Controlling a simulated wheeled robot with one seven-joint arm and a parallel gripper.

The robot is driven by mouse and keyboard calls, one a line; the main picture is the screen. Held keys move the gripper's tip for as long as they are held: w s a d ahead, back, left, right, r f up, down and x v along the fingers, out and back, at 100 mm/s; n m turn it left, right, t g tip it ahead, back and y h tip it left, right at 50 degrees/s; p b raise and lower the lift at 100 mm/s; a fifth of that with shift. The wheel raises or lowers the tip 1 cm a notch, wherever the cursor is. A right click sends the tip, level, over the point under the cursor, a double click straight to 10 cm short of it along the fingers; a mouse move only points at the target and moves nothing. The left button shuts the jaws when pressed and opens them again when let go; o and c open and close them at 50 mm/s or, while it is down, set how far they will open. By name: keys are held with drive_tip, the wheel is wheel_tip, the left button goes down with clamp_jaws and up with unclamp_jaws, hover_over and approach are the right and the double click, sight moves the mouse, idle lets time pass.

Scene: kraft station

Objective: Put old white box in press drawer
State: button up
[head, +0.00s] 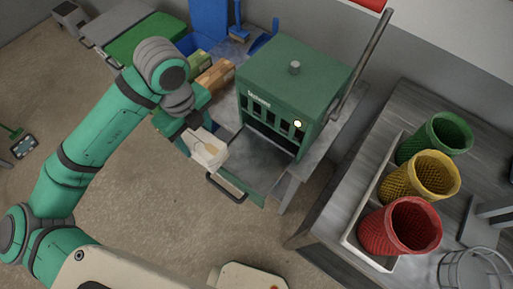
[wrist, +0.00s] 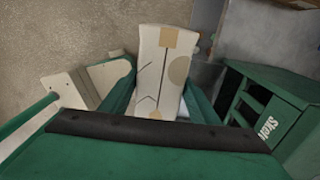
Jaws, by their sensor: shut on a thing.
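The old white box (head: 208,149), off-white with tan patches and dark lines, is held in my gripper (head: 192,138). In the wrist view the box (wrist: 161,75) stands out between the two fingers of my gripper (wrist: 158,103), which is shut on it. The green press (head: 292,85) stands right of the box. Its drawer (head: 250,165) is pulled out toward the front, with a dark handle (head: 226,189). In the head view the box overlaps the drawer's left edge. I cannot tell its height above the drawer.
Brown and green boxes (head: 214,75) lie behind my gripper, left of the press. Green, yellow and red baskets (head: 400,227) stand in a white tray (head: 352,232) on the right table. A long lever (head: 361,63) rises at the press's right side. Open floor (head: 150,215) lies in front.

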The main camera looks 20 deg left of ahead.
drive_tip(key=shift+w+f, duration=0.1)
drive_tip(key=shift+w, duration=0.05)
drive_tip(key=w+d+f, duration=0.1)
drive_tip(key=d+f, duration=0.2)
drive_tip(key=d, duration=0.1)
drive_tip(key=w+d+f, duration=0.2)
drive_tip(key=d+f, duration=0.1)
drive_tip(key=d, duration=0.1)
drive_tip(key=w+d+f, duration=0.1)
drive_tip(key=d+f, duration=0.2)
drive_tip(key=d, duration=0.1)
drive_tip(key=shift+w+d+f, duration=0.2)
drive_tip(key=shift+w, duration=0.1)
drive_tip(key=shift+d+f, duration=0.1)
drive_tip(key=shift+f, duration=1.6)
drive_tip(key=o, duration=1.2)
drive_tip(key=shift+f, duration=0.1)
drive_tip(key=shift+c, duration=0.2)
